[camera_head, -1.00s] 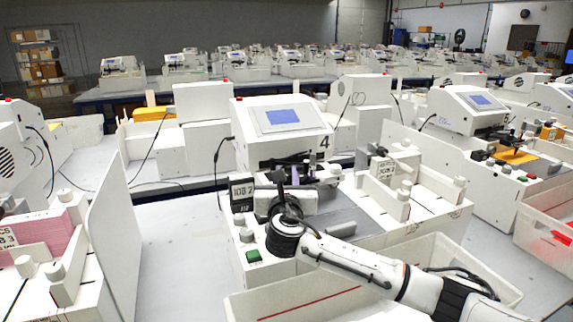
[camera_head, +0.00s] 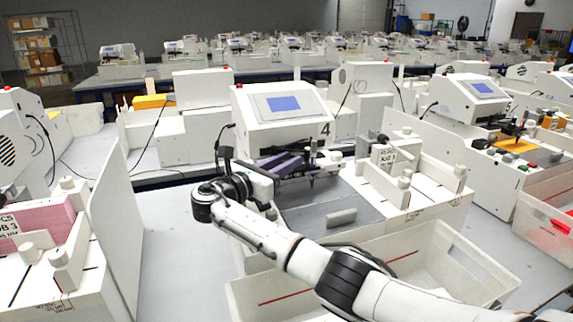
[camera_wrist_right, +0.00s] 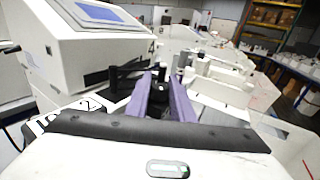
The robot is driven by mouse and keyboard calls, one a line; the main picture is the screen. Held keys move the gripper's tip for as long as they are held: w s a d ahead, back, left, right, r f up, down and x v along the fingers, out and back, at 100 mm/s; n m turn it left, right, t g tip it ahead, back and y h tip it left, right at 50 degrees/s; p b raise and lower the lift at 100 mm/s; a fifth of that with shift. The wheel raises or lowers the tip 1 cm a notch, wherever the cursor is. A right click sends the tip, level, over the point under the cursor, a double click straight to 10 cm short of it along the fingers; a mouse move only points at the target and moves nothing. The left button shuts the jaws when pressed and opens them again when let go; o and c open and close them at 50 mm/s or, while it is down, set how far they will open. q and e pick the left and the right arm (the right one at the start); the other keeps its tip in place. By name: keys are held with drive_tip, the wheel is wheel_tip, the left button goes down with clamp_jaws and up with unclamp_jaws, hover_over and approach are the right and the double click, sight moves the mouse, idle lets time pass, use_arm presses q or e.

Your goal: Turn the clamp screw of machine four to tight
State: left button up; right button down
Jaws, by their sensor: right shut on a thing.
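Machine four (camera_head: 283,103) is a white plotter with a blue screen and a "4" on its front corner. It also shows in the wrist view (camera_wrist_right: 95,45). My right gripper (camera_head: 306,162) reaches in from the left below the screen, at the dark pen carriage. In the wrist view its purple fingers (camera_wrist_right: 168,82) point away at the carriage and are close together. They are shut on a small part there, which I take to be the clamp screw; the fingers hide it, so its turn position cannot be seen. My left gripper is out of view.
A white bin (camera_head: 440,245) stands at the machine's front, under my right forearm. A white partition (camera_head: 115,225) stands at left. A neighbouring plotter (camera_head: 470,100) stands at right.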

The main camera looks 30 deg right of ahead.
drive_tip(key=shift+g, duration=0.3)
drive_tip(key=c, duration=1.8)
unclamp_jaws()
drive_tip(key=shift+d, duration=0.1)
drive_tip(key=b+v, duration=0.1)
drive_tip(key=v, duration=0.9)
drive_tip(key=shift+a, duration=0.2)
drive_tip(key=shift+f, duration=0.1)
